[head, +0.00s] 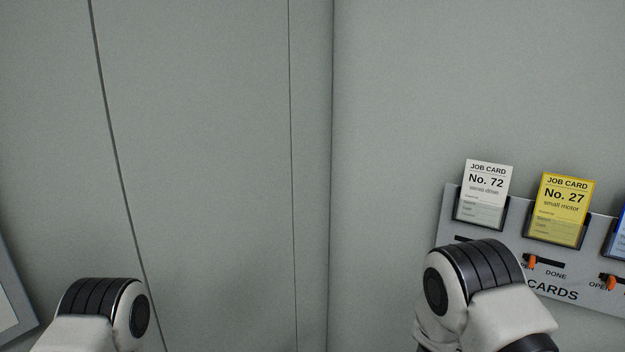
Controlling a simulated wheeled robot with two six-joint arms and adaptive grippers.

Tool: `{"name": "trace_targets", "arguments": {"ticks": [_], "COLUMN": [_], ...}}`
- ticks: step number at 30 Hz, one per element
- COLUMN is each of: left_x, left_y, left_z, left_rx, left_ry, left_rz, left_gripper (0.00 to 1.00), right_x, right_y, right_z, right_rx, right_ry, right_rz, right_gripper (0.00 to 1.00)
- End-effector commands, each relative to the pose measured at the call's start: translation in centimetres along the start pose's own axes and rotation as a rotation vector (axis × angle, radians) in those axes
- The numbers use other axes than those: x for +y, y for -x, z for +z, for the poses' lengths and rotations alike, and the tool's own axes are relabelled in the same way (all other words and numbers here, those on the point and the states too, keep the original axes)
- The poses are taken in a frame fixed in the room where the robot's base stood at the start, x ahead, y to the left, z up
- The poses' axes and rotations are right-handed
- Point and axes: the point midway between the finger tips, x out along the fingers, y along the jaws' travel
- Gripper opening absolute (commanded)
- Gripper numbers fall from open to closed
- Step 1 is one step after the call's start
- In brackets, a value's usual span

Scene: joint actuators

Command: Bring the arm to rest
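My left arm shows only as a white and black joint (103,312) at the bottom left. My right arm shows as a similar joint (475,285) at the bottom right, in front of part of the job card board (455,208). Neither gripper is in the head view, so their state and anything in them are hidden.
A grey-green wall (215,150) with thin vertical seams fills most of the view. The board holds a white card No. 72 (487,186), a yellow card No. 27 (563,205) and a partly cut-off blue card (620,240). Orange sliders (529,262) sit below. A grey-framed panel (14,295) stands at left.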

Motion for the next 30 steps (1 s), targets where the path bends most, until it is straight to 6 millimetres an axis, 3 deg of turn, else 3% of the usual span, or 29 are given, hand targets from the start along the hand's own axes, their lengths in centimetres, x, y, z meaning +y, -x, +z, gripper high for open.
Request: {"name": "trace_targets", "arguments": {"ticks": [1, 5, 8, 12, 15, 18, 24, 30], "left_x": [0.0, 0.0, 0.0, 0.0, 0.0, 0.0, 0.0, 0.0], "left_y": [0.0, 0.0, 0.0, 0.0, 0.0, 0.0, 0.0, 0.0], "left_z": [0.0, 0.0, 0.0, 0.0, 0.0, 0.0, 0.0, 0.0], "left_rx": [0.0, 0.0, 0.0, 0.0, 0.0, 0.0, 0.0, 0.0], "left_ry": [0.0, 0.0, 0.0, 0.0, 0.0, 0.0, 0.0, 0.0], "left_rz": [0.0, 0.0, 0.0, 0.0, 0.0, 0.0, 0.0, 0.0], "left_gripper": [0.5, 0.5, 0.5, 0.5, 0.5, 0.5, 0.5, 0.5], "right_x": [-3.9, -12.9, -19.0, -25.5, -27.8, -28.8, -29.1, -29.1], "right_y": [0.3, 2.9, 6.5, 13.9, 19.6, 23.4, 24.3, 24.3], "right_z": [1.3, 4.2, 6.6, 10.2, 12.2, 13.3, 13.4, 13.4], "right_rx": [0.035, 0.131, 0.168, 0.126, 0.018, -0.121, -0.31, -0.318], "right_ry": [0.013, -0.047, -0.147, -0.344, -0.514, -0.661, -0.872, -0.884], "right_rz": [-0.076, -0.307, -0.521, -0.863, -1.095, -1.242, -1.284, -1.282], "right_gripper": [0.0, 0.0, 0.0, 0.0, 0.0, 0.0, 0.0, 0.0]}}
